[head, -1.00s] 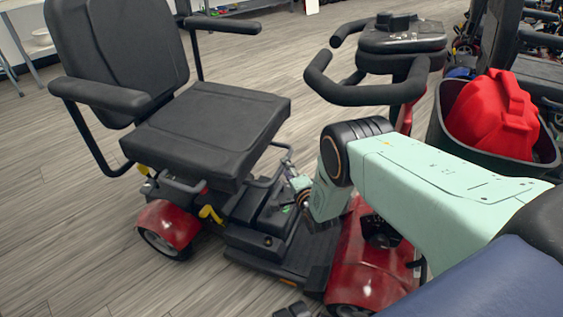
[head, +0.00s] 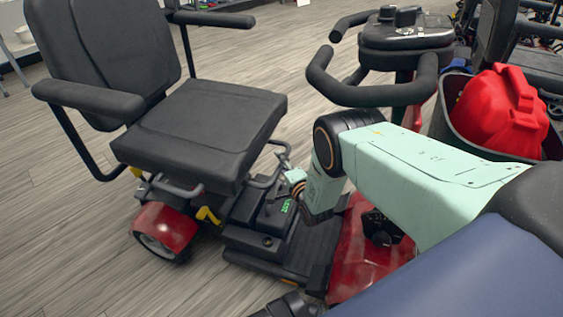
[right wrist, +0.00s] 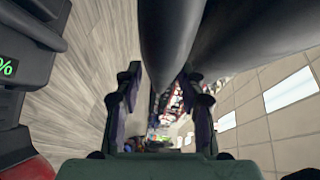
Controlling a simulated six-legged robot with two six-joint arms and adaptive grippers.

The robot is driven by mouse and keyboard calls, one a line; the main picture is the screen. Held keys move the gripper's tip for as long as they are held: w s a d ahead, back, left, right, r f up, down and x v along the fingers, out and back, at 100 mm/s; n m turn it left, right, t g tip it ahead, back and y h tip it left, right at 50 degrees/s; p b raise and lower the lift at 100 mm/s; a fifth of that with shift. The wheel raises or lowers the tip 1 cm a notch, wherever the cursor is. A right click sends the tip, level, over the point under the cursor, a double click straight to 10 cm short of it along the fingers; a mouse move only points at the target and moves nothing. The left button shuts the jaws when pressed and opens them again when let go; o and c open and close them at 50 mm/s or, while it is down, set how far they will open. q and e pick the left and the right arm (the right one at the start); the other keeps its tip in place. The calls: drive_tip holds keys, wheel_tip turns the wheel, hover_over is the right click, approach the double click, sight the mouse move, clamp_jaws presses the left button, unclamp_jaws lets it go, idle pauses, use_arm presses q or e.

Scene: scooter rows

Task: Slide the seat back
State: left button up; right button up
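The scooter's black seat (head: 200,125) has a tall backrest (head: 105,55) and two armrests, and faces right toward the handlebars. A thin dark bar (head: 268,180) sticks out under its front edge. My right gripper (head: 296,178) is at the front of the seat base, below the cushion, mostly hidden by my forearm. In the right wrist view its two fingers (right wrist: 162,100) stand apart, with a thick dark rounded shape (right wrist: 165,45) running above and between them. I cannot tell whether they touch it. My left gripper is not identifiable in either view.
The handlebars (head: 375,92) rise right of the seat, above my right arm. A red container (head: 503,110) sits in the front basket. Open floor (head: 70,220) lies left of the scooter.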

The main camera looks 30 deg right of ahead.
clamp_jaws()
drive_tip(key=shift+r, duration=0.1)
idle(0.5)
